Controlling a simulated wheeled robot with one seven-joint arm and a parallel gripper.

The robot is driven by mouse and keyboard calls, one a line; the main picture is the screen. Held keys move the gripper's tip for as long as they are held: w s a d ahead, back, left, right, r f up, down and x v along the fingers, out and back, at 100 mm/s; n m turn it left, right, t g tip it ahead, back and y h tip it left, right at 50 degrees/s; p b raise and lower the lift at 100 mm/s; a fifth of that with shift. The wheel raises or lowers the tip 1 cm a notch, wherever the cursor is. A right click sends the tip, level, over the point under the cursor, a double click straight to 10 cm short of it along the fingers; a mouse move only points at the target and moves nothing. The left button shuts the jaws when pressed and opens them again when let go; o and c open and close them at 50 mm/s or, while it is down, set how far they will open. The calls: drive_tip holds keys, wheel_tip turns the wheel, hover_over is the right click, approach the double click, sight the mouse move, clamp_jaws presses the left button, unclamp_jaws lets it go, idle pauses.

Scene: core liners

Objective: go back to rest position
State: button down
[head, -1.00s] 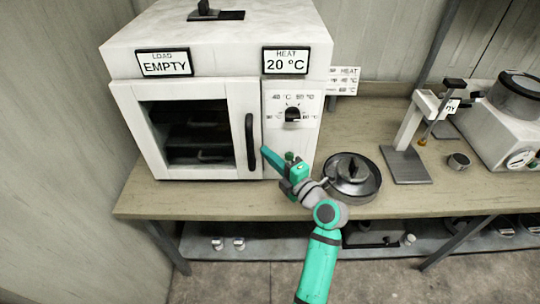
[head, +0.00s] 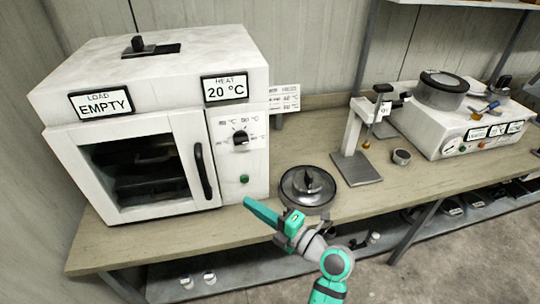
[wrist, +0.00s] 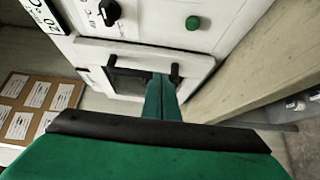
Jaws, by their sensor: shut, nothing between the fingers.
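My gripper (head: 262,212) is teal and shut, with nothing between its fingers. In the head view it is at the bench's front edge, below and right of the oven door and apart from it. In the wrist view its shut fingers (wrist: 162,98) point toward the white oven front, which has a green button (wrist: 193,22) and a black knob (wrist: 109,12). The white oven (head: 150,75) stands on the left of the bench, with its door shut and labels reading "EMPTY" and "20 °C".
A round lidded dark pan (head: 308,188) sits on the wooden bench (head: 240,222) right of my gripper. A grey stand (head: 357,165), a small cup (head: 401,157) and a white instrument (head: 470,135) are farther right. A lower shelf holds several small items. Floor at front right is clear.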

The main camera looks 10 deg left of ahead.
drive_tip(key=s+d+f+m+t+h, duration=0.35)
drive_tip(key=s+f+m+h, duration=0.25)
drive_tip(key=f+m, duration=0.5)
drive_tip(key=s+d+f+m+t+h, duration=0.2)
drive_tip(key=s+d+f+m+h, duration=0.3)
drive_tip(key=f+m, duration=0.5)
drive_tip(key=s+d+r+m+h, duration=0.1)
drive_tip(key=s+d+m, duration=0.1)
drive_tip(key=s, duration=0.6)
drive_tip(key=s+d+r+m+t+h, duration=0.1)
drive_tip(key=s+d+r+m+h, duration=0.1)
drive_tip(key=s+m, duration=0.2)
drive_tip(key=s+d+r+m+h, duration=0.2)
drive_tip(key=s+m, duration=0.1)
drive_tip(key=s, duration=0.8)
drive_tip(key=shift+s+r+m+t, duration=0.25)
drive_tip(key=shift+s+m+t, duration=0.05)
drive_tip(key=shift+s+t, duration=0.05)
drive_tip(key=shift+d, duration=0.1)
